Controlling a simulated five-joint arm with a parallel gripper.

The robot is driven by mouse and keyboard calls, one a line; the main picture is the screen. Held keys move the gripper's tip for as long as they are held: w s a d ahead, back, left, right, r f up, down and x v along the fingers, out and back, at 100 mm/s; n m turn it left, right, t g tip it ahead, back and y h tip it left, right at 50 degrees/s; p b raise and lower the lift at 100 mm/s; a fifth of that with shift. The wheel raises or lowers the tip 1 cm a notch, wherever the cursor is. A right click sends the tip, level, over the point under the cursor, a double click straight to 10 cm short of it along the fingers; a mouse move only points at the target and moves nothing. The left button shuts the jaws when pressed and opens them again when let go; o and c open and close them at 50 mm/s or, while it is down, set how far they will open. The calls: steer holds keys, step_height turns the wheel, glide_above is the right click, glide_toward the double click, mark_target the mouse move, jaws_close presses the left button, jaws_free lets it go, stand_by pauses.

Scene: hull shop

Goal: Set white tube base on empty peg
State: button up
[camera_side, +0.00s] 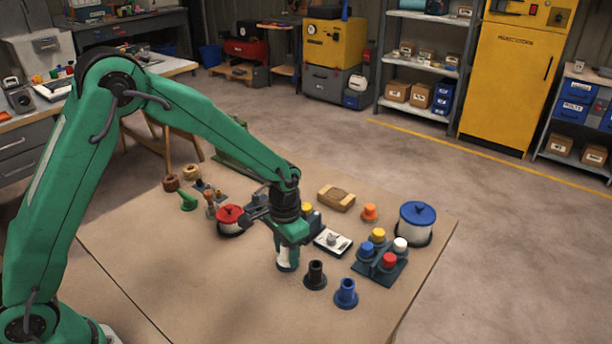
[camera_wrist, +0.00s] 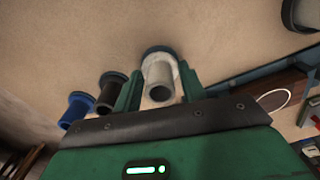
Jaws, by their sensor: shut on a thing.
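The white tube base (camera_wrist: 158,72) is a pale hollow tube with a wider flange at its far end. My gripper (camera_wrist: 157,92) is shut on it, a green finger on each side. In the side view the white tube (camera_side: 288,256) shows below my gripper (camera_side: 289,246), roughly upright. A dark round rim (camera_wrist: 160,50) shows just behind the flange; the tube hides most of it. I cannot tell whether the two touch. A black tube (camera_side: 315,274) and a blue tube (camera_side: 346,292) stand to the right; no bare peg is clearly visible.
A dark rack with coloured caps (camera_side: 378,262), a blue-lidded pot (camera_side: 417,225) and a white switch box (camera_side: 332,241) stand right of my gripper. A red-lidded pot (camera_side: 230,220) is to the left. The front left of the table (camera_side: 170,255) is clear.

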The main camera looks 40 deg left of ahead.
steer(key=shift+f, duration=0.55)
steer(key=o, duration=0.7)
steer(key=shift+r, duration=0.1)
steer(key=shift+r, duration=5.45)
steer(key=s+a+r+n+t, duration=0.25)
steer(key=s+a+r, duration=0.45)
steer(key=s+r, duration=0.4)
steer(key=s+a+t, duration=0.1)
steer(key=s, duration=0.2)
steer(key=s+a+r+t, duration=0.1)
steer(key=s, duration=0.3)
steer(key=s+a+r+t, duration=0.1)
steer(key=s, duration=0.3)
steer(key=shift+a+n, duration=0.25)
